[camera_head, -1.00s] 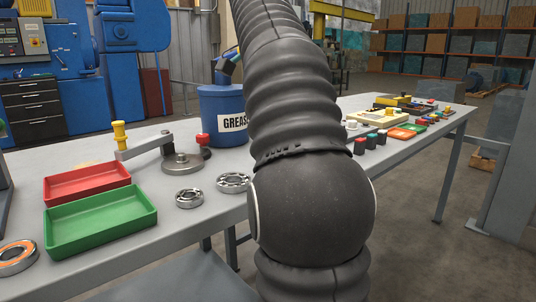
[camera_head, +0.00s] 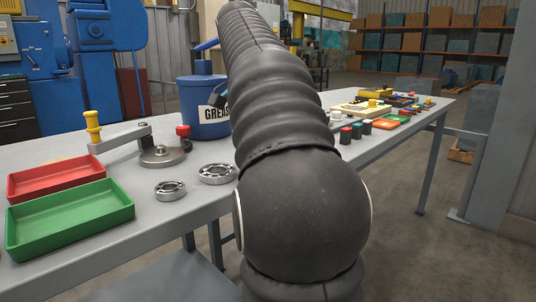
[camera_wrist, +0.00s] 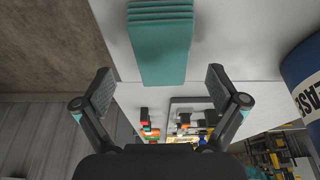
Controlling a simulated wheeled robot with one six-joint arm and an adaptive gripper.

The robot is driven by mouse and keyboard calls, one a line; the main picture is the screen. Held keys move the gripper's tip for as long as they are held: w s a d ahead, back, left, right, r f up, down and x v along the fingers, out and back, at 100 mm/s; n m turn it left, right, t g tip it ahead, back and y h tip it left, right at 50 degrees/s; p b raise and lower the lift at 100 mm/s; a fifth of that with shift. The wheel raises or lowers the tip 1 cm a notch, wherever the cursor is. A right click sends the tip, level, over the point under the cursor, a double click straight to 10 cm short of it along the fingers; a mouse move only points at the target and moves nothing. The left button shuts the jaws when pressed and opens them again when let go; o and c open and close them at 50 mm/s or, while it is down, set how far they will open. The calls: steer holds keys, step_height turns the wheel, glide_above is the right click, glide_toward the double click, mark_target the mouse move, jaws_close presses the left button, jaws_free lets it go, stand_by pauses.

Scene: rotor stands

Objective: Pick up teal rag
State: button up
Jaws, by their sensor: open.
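The teal rag (camera_wrist: 160,48) shows in the wrist view at the top centre, lying on the grey table with several folded layers at its upper end. My gripper (camera_wrist: 159,72) is open and empty, with one finger to each side of the rag's near end in the picture. I cannot tell how high the fingers are above it.
On the table (camera_head: 60,155) are a red tray (camera_head: 56,178), a green tray (camera_head: 70,218), two bearings (camera_head: 170,190), a crank-handled tool (camera_head: 162,155) and a blue grease bucket (camera_head: 203,105). Several small coloured parts stand at the right (camera_head: 367,126). The bucket is also close at right in the wrist view (camera_wrist: 304,75).

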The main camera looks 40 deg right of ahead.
steer(key=shift+b+x, duration=0.35)
steer(key=shift+x, duration=1.55)
steer(key=shift+w, duration=0.15)
steer(key=c, duration=1.2)
steer(key=shift+r, duration=0.1)
steer(key=shift+r+p, duration=0.3)
steer(key=shift+r, duration=0.3)
step_height(320, 180, up, 3)
steer(key=shift+p, duration=0.55)
steer(key=s+d+r+p, duration=0.1)
steer(key=s+d+r, duration=0.1)
steer(key=d, duration=0.1)
steer(key=s+d+r, duration=0.2)
steer(key=d, duration=0.1)
steer(key=s+d+r+p, duration=0.1)
steer(key=s+d+r, duration=0.1)
steer(key=d, duration=0.1)
steer(key=shift+s+d+r+p, duration=0.3)
